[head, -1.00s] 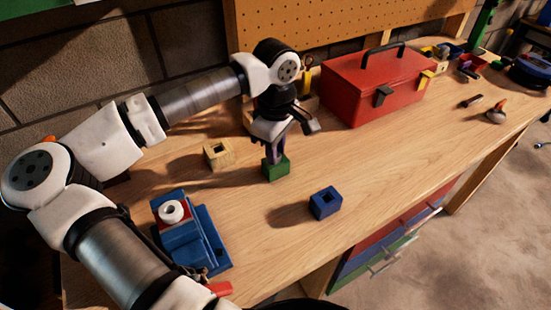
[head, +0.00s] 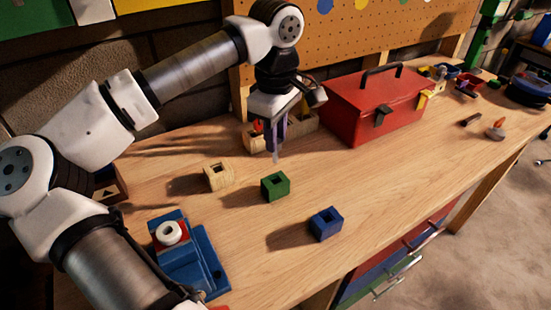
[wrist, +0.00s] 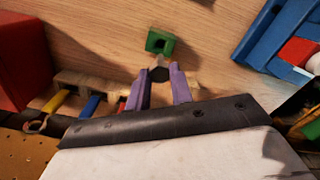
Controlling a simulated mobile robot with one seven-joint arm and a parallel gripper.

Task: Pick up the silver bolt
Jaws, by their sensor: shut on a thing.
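My gripper (head: 277,140) is above the workbench with its purple fingers pointing down; in the wrist view the fingers (wrist: 158,88) are shut on the silver bolt. The bolt (head: 276,157) hangs below the fingertips in the head view, clear of the bench. In the wrist view its dark hexagonal end (wrist: 158,73) shows between the fingertips. The green block (head: 275,186) with a square hole stands on the bench just below and in front of the bolt; it also shows in the wrist view (wrist: 160,42).
A wooden block (head: 218,178) and a blue block (head: 326,224), each with a hole, stand near the green one. A blue vise (head: 200,262) is at front left. A red toolbox (head: 375,105) stands right of my gripper. Bare bench lies right of the blocks.

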